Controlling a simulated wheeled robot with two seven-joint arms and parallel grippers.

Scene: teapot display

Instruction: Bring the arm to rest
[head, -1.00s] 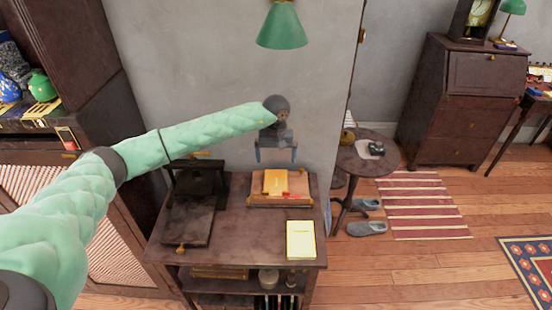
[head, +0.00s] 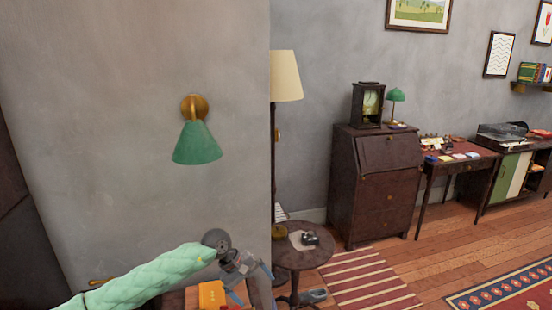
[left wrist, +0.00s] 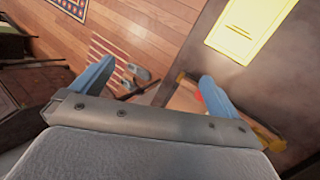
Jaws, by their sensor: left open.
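My left arm, in a mint-green padded sleeve (head: 150,280), comes in along the bottom left of the head view. My left gripper (head: 252,284) is at its end, low in the picture, in front of the wall edge. The left wrist view shows its two blue fingers spread apart with nothing held between them (left wrist: 156,72). The orange item (head: 211,294) on the small table shows just left of and below the gripper in the head view. My right gripper is in neither view.
A round side table (head: 302,255) with a small dark object stands right of the gripper. A green wall lamp (head: 197,144) hangs above the arm. Floor is open at right.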

